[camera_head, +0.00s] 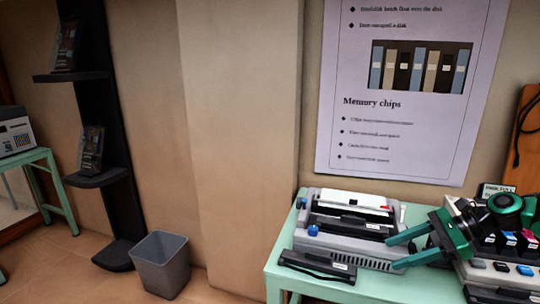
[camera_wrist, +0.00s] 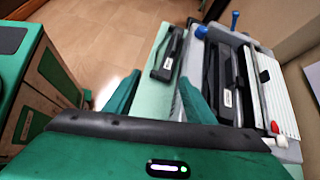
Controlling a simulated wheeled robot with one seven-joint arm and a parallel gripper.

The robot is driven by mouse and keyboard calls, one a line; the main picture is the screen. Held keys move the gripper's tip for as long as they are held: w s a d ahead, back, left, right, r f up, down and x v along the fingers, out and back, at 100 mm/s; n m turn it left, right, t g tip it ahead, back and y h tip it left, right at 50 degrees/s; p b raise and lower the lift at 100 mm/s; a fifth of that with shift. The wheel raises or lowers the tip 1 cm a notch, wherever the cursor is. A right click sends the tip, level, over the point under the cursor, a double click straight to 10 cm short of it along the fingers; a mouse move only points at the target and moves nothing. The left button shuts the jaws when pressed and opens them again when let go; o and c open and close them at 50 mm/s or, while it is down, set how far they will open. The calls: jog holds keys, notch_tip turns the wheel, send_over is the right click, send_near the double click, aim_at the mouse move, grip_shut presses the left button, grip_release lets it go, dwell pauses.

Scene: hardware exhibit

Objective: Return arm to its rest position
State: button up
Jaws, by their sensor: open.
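My gripper (camera_head: 392,254) is at the right in the head view, its two teal fingers apart and pointing left at the front right of a grey printer (camera_head: 335,245). Nothing is between the fingers. In the wrist view my gripper (camera_wrist: 159,77) is also open, over the green table (camera_head: 375,291). A black ribbon cartridge (camera_head: 318,267) lies on the table in front of the printer. It shows just beyond the fingertips in the wrist view (camera_wrist: 168,55). Another black cartridge (camera_head: 350,225) sits inside the open printer. I cannot tell if a finger touches the printer.
A second machine with coloured cartridges (camera_head: 523,270) stands at the right, partly behind my arm. A wall poster (camera_head: 410,130) hangs above. A grey bin (camera_head: 161,264) stands on the floor beside a black shelf stand (camera_head: 118,205). The floor left of the table is mostly open.

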jog(key=s+d+r+n+g+h, duration=0.1)
jog(key=s+d+n+h, duration=0.1)
jog(key=s, duration=0.6)
jog(key=s+d+r+n+g+h, duration=0.1)
jog(key=s+d+n+h, duration=0.2)
jog(key=s+n, duration=0.3)
jog(key=s+d+r+n+h, duration=0.1)
jog(key=s+n+h, duration=0.3)
jog(key=s, duration=0.8)
jog(key=shift+d+r+n+g+h, duration=0.2)
jog(key=shift+d+n+g+h, duration=0.2)
jog(key=shift+d+h, duration=0.25)
jog(key=shift+w+d+f, duration=0.1)
jog(key=shift+w+f, duration=0.15)
jog(key=shift+w, duration=0.4)
jog(key=shift+c, duration=0.4)
